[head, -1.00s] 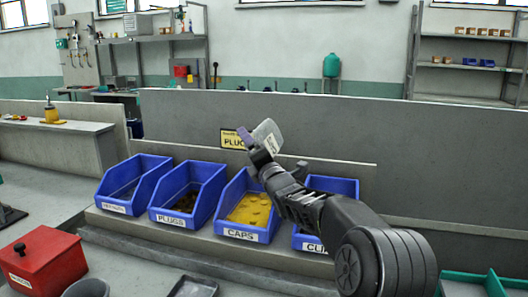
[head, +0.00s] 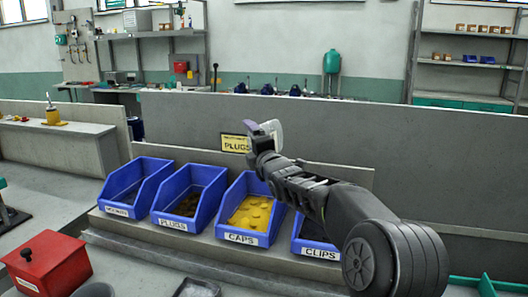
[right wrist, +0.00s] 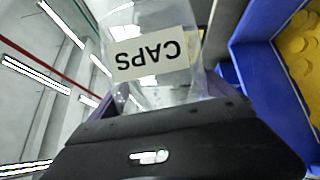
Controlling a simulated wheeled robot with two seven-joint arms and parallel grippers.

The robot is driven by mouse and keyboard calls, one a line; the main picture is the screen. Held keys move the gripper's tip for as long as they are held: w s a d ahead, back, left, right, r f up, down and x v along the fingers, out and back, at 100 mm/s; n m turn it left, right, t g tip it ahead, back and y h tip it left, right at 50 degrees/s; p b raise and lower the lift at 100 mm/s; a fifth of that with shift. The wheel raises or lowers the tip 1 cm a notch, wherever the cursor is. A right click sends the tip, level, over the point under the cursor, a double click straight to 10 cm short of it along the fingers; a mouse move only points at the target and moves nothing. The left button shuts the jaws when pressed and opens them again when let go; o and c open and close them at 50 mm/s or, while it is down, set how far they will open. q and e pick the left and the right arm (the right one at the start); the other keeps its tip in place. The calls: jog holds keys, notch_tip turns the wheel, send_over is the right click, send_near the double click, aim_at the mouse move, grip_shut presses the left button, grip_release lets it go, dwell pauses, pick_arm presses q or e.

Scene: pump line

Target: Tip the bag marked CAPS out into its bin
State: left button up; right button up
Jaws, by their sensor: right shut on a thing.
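My right gripper (head: 262,146) is shut on the clear bag marked CAPS (head: 275,131), above and behind the blue CAPS bin (head: 265,236). In the right wrist view the bag (right wrist: 180,92) stands out beyond my gripper (right wrist: 150,115), its CAPS label upside down in the picture. The bag looks clear, with no yellow caps visible in it. Yellow caps (head: 252,212) lie in the CAPS bin; they also show in the right wrist view (right wrist: 300,50), at the right. My left gripper is not in view.
A blue PLUGS bin (head: 172,224) and another blue bin (head: 117,210) stand to the left. The CLIPS bin (head: 320,252) stands to the right, partly behind my arm. A grey panel (head: 330,130) rises behind the row. A red box (head: 50,265) sits at front left.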

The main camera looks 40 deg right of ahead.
jog(key=shift+f, duration=0.1)
pick_arm(q)
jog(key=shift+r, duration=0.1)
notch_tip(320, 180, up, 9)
jog(key=p, duration=0.8)
pick_arm(e)
jog(key=m+g, duration=0.1)
jog(key=m, duration=0.1)
jog(key=r+m+y, duration=0.1)
jog(key=m, duration=0.1)
jog(key=shift+r+g, duration=0.1)
jog(key=shift+g, duration=0.3)
pick_arm(q)
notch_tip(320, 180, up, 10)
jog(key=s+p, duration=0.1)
jog(key=p, duration=1)
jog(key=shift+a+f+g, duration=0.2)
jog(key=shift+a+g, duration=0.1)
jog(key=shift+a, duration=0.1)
pick_arm(e)
jog(key=m, duration=0.2)
jog(key=r+m+g+y, duration=0.1)
jog(key=m, duration=0.1)
jog(key=shift+r+y, duration=0.1)
jog(key=shift+y, duration=0.2)
